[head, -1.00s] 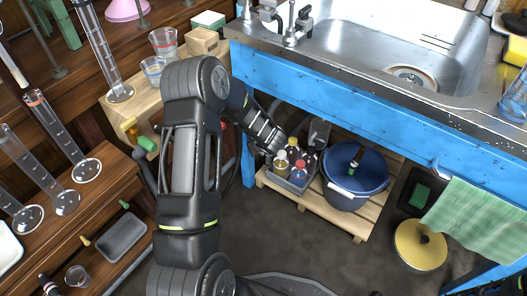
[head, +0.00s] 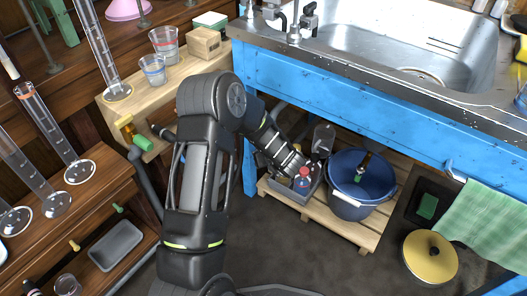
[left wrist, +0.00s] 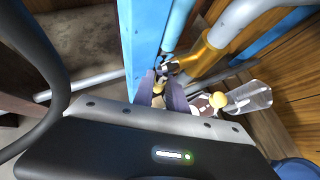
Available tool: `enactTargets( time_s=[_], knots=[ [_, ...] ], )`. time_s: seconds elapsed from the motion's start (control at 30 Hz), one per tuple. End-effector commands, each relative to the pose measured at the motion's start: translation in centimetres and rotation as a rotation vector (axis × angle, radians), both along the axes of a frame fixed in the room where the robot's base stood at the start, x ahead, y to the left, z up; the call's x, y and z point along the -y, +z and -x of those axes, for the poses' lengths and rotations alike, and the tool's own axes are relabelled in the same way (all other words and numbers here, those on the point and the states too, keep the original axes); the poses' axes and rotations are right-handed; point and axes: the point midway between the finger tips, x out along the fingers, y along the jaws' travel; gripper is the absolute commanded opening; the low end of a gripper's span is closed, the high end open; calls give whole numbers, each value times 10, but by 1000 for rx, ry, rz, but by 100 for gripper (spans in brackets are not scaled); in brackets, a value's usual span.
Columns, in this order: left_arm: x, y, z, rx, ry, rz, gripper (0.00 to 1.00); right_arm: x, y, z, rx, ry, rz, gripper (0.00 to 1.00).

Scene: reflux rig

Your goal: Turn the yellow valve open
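The left wrist view shows a small yellow piece (left wrist: 159,85), which may be the yellow valve, between and just beyond my left gripper's fingertips (left wrist: 161,92). The fingers are apart with a gap between them. I cannot tell whether either touches the piece. Just past it are a grey pipe (left wrist: 250,12) and a brass-coloured fitting (left wrist: 200,60). In the head view my left arm reaches down below the sink's blue front (head: 330,92), and its fingertips are hidden. My right gripper is not in view.
A blue bucket (head: 362,185) and a tray with a red-capped bottle (head: 303,180) stand on a wooden pallet (head: 345,232) below the sink. A blue post (left wrist: 145,40) is close beside my left fingers. A bench with glassware (head: 75,172) is at the left.

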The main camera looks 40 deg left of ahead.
Motion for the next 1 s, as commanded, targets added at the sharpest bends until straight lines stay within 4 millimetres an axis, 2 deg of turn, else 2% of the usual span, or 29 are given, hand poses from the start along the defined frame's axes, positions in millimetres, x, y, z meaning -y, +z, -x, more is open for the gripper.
enactTargets(
  time_s=[0.03,0.23,0.67,0.8,1.0],
  knots=[
    [0,0,0,0,0,0,22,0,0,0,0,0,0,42],
    [0,0,0,0,0,0,38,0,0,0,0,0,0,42],
    [-1,3,1,1,3,31,39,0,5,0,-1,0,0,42],
    [0,7,1,3,4,108,39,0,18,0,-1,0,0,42],
    [4,15,1,5,4,277,39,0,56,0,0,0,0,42]
  ],
)
